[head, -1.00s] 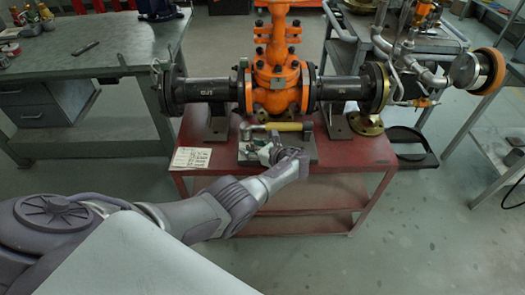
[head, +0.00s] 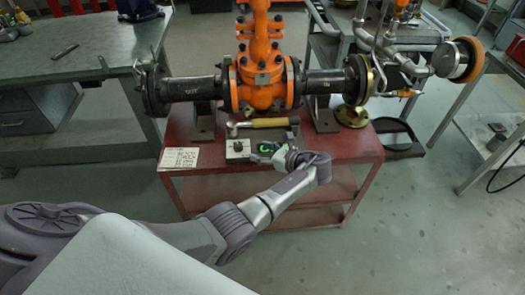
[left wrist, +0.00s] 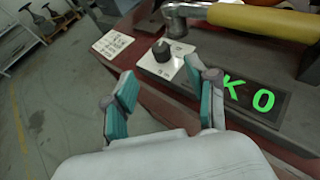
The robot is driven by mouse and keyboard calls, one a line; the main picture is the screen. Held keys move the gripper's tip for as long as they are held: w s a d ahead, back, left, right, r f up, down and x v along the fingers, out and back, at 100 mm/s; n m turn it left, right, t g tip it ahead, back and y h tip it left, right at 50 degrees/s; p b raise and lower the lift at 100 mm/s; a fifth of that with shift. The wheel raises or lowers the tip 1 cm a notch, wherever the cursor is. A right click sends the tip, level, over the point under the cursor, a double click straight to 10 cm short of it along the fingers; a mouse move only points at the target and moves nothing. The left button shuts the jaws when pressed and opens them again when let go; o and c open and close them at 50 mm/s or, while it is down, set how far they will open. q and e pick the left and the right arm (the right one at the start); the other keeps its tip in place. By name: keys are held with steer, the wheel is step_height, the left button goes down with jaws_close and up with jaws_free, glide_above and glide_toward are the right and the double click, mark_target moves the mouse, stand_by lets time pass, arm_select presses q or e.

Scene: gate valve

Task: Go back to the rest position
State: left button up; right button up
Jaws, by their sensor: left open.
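My left gripper (head: 268,154) is in front of the device on the red table. In the left wrist view its two teal-padded fingers (left wrist: 160,76) are apart with nothing between them. The device has a dark knob (left wrist: 162,50) on a white plate and a dark display (left wrist: 255,98) with green letters. In the head view the knob (head: 238,147) is clear of the gripper, and the display (head: 266,148) is partly covered by it. My right gripper is in neither view.
The orange gate valve (head: 262,75) and its black pipes stand above the red table (head: 185,135). A printed card (head: 178,158) lies at left. Workbenches flank both sides; floor at right front is clear.

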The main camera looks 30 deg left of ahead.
arm_select(q)
steer(key=shift+f, duration=0.1)
steer(key=s+d+f+n+h, duration=0.1)
steer(key=s+f+n+h, duration=0.15)
steer(key=s+f, duration=0.6)
steer(key=s+f+n+g+h, duration=0.1)
steer(key=s+f+h, duration=0.3)
steer(key=f, duration=0.7)
steer(key=s+d+f+n+h, duration=0.1)
steer(key=s+f, duration=0.6)
steer(key=f, duration=0.3)
steer(key=s+f+n+h, duration=0.2)
steer(key=s+f+n, duration=0.1)
steer(key=s, duration=0.7)
steer(key=s+d+f+n+h, duration=0.1)
steer(key=s+f+n, duration=0.3)
steer(key=s, duration=0.6)
steer(key=s+f+n+g+h, duration=0.1)
steer(key=s+f+n, duration=0.3)
steer(key=s, duration=0.7)
steer(key=n+h, duration=0.1)
steer(key=n, duration=0.1)
steer(key=shift+d+n+h, duration=0.15)
steer(key=shift+n+h, duration=0.2)
